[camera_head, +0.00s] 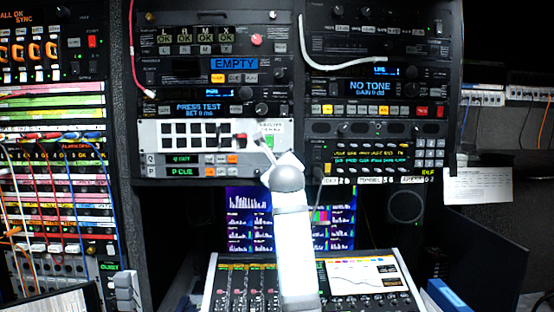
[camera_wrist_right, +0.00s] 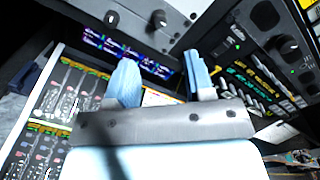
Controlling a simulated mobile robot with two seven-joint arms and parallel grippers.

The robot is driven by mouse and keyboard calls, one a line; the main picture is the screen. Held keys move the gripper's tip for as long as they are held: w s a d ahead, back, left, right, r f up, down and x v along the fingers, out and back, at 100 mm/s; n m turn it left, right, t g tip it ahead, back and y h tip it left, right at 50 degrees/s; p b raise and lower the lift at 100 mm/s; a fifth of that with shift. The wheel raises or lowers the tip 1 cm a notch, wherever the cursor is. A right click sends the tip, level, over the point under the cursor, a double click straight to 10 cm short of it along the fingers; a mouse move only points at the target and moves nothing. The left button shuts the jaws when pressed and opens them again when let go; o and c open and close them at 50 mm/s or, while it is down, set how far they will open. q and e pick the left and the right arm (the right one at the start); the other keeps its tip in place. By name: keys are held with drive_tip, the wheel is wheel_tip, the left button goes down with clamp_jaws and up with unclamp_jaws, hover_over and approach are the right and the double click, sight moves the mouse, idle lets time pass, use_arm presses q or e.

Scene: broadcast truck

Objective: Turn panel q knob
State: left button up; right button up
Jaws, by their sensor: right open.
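The panel marked Q (camera_head: 181,158) is the upper of two slim rows in the left rack, with a small green-lettered display and lit buttons. The row marked P (camera_head: 181,171) is directly below. My right gripper (camera_head: 268,146) is in front of the right end of these rows. My arm covers that end, so I cannot make out the Q knob in the head view. In the right wrist view my right gripper (camera_wrist_right: 162,78) has its two blue fingers apart with nothing between them. Two dark knobs, one at left (camera_wrist_right: 111,17) and one at right (camera_wrist_right: 160,18), sit on a grey panel beyond the fingers. I cannot tell which is Q's.
A blue-lit monitor (camera_head: 248,215) stands below the rack. A mixing desk (camera_head: 240,285) is under my right arm. A second rack (camera_head: 375,155) with a keypad is close on the right. Patch cables (camera_head: 50,190) hang at the left.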

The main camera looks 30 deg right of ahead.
use_arm(q)
drive_tip(key=r+p, duration=0.2)
drive_tip(key=p, duration=0.1)
drive_tip(key=shift+s+a+r+n, duration=0.1)
drive_tip(key=shift+s+n, duration=0.15)
drive_tip(key=shift+n, duration=0.05)
use_arm(e)
drive_tip(key=x, duration=1)
drive_tip(key=shift+w+d, duration=0.2)
use_arm(q)
drive_tip(key=shift+w, duration=0.1)
use_arm(e)
drive_tip(key=c, duration=0.3)
use_arm(q)
drive_tip(key=shift+w+a+r, duration=0.1)
drive_tip(key=shift+w+r, duration=0.15)
drive_tip(key=shift+r, duration=0.05)
use_arm(e)
drive_tip(key=shift+a, duration=0.1)
clamp_jaws()
